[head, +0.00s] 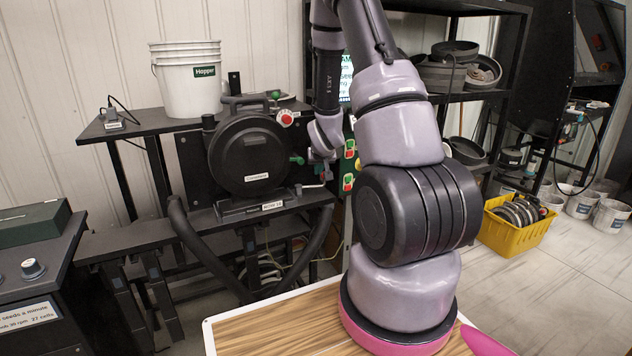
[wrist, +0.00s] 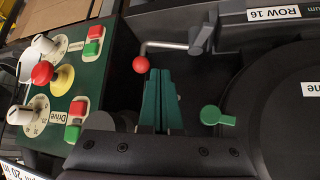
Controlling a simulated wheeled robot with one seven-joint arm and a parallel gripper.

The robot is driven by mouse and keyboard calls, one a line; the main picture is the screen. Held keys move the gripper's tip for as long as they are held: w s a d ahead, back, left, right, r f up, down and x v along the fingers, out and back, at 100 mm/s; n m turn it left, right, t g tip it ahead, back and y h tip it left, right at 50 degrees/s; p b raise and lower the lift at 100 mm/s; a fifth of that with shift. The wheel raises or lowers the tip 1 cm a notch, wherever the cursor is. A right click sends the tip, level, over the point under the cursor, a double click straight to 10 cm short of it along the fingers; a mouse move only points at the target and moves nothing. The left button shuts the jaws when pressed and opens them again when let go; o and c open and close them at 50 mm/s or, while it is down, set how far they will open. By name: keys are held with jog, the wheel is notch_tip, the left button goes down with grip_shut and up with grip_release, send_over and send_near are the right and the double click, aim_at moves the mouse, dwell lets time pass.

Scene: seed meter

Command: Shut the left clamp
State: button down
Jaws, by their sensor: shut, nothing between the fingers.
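The round black seed meter (head: 250,155) stands on a dark bench in the head view. In the wrist view its round cover (wrist: 285,115) fills the right side, with a green tab (wrist: 217,116) at its edge. A bent metal rod (wrist: 165,46) with a red ball (wrist: 141,64) runs to a dark grey block (wrist: 200,38). I cannot tell which part is the left clamp. My gripper (wrist: 160,78) is shut and empty. Its green fingers point toward the rod, just below the ball in the picture; contact is unclear. In the head view my arm partly hides this area.
A green control panel (wrist: 60,75) with dials and red and green buttons lies left of my fingers in the wrist view. A white bucket (head: 187,80) stands behind the meter. Black hoses (head: 205,255) hang below it. A yellow crate (head: 515,232) sits on the floor at right.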

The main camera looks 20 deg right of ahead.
jog(key=x, duration=1)
